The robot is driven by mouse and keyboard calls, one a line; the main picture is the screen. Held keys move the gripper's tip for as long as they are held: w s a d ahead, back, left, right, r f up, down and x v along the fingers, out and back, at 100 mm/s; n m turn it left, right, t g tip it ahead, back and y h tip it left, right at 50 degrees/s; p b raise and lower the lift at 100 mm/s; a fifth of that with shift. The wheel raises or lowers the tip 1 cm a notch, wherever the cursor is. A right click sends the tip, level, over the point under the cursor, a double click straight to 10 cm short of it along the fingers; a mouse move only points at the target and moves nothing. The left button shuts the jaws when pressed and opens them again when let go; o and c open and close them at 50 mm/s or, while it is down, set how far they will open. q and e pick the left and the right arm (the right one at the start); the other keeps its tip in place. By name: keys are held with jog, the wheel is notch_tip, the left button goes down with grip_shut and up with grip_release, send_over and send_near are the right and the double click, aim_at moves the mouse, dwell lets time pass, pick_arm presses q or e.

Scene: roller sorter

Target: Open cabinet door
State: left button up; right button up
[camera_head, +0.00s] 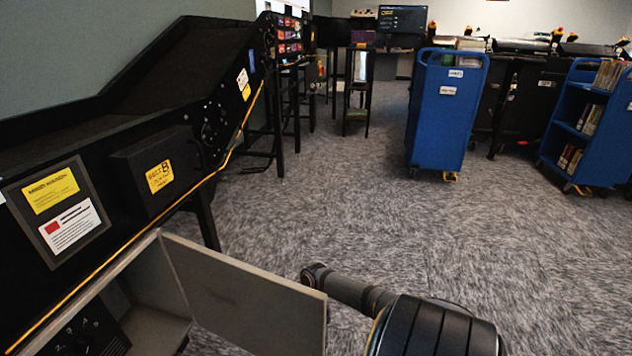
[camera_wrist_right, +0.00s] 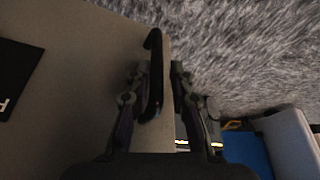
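The grey cabinet door (camera_head: 245,300) stands swung open at the lower left of the head view, with part of the cabinet's inside (camera_head: 155,300) showing. My right arm comes in at the bottom and reaches toward the door's far side; its gripper is hidden in the head view. In the right wrist view, the fingers of my right gripper (camera_wrist_right: 162,88) lie on either side of the door's edge (camera_wrist_right: 167,60) and the black curved handle (camera_wrist_right: 153,72). I cannot tell whether they press on them. My left gripper is out of view.
The black sorter (camera_head: 110,165) with yellow labels runs along the left, above the cabinet. The carpet (camera_head: 340,210) beyond the door is clear. Blue book carts (camera_head: 445,115) stand at the back right. Stools and screens are farther back.

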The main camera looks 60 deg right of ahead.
jog(key=shift+w+r, duration=0.15)
jog(key=shift+r, duration=0.05)
jog(key=v, duration=1.1)
jog(key=shift+d+r, duration=0.15)
jog(key=shift+r, duration=0.15)
